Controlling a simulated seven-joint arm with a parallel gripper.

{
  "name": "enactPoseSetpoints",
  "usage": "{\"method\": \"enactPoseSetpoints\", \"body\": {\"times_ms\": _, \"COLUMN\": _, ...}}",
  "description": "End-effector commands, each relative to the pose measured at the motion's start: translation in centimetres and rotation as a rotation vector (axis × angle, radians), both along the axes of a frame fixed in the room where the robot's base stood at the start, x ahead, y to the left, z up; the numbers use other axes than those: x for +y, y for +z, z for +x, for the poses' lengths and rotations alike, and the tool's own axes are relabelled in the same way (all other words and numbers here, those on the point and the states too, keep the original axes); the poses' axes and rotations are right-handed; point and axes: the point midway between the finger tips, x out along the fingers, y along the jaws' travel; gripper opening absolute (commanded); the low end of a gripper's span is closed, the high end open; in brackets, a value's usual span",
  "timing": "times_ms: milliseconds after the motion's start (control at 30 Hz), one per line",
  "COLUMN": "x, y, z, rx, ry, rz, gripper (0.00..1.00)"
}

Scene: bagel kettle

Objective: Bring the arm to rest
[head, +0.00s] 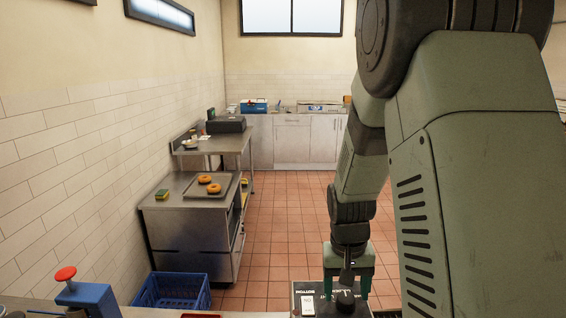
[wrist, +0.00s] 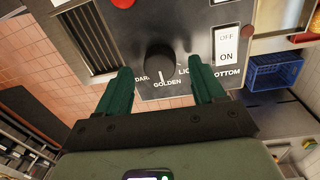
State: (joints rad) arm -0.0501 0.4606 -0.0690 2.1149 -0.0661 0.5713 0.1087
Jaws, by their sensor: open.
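My gripper (head: 347,292) is at the lower middle of the head view, pointing down at a dark control panel (head: 306,288). In the wrist view its two green fingers (wrist: 160,70) are apart, with nothing held between them. A black round knob (wrist: 160,60) on the panel shows between the fingertips, with a gap on each side. The knob (head: 345,302) also shows in the head view below the gripper. Its white mark points toward the word GOLDEN. I cannot tell how far the fingertips are from the panel.
A white OFF/ON switch (wrist: 226,46) and a red button (wrist: 123,3) are on the panel near the fingers. A blue crate (head: 172,291) stands on the floor at left. Two bagels (head: 209,184) lie on a tray (head: 190,192) on a steel counter. The tiled floor beyond is clear.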

Motion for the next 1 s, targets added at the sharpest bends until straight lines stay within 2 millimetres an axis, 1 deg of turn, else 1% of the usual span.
{"method": "enactPoseSetpoints", "body": {"times_ms": 33, "x": 0.1, "y": 1.1, "z": 0.1, "rx": -0.006, "ry": 0.000, "rz": 0.001, "gripper": 0.68}}
{"method": "enactPoseSetpoints", "body": {"times_ms": 433, "x": 0.6, "y": 9.0, "z": 0.1, "rx": -0.006, "ry": 0.000, "rz": 0.001, "gripper": 0.68}}
{"method": "enactPoseSetpoints", "body": {"times_ms": 467, "x": 0.6, "y": 8.7, "z": -0.1, "rx": 0.003, "ry": 0.000, "rz": 0.000, "gripper": 0.68}}
{"method": "enactPoseSetpoints", "body": {"times_ms": 500, "x": 0.5, "y": 7.4, "z": -0.1, "rx": 0.008, "ry": -0.001, "rz": 0.000, "gripper": 0.68}}
{"method": "enactPoseSetpoints", "body": {"times_ms": 900, "x": -0.1, "y": -0.7, "z": -0.2, "rx": 0.007, "ry": -0.001, "rz": -0.001, "gripper": 0.68}}
{"method": "enactPoseSetpoints", "body": {"times_ms": 1000, "x": -0.1, "y": -2.2, "z": -0.1, "rx": 0.003, "ry": -0.026, "rz": -0.001, "gripper": 0.68}}
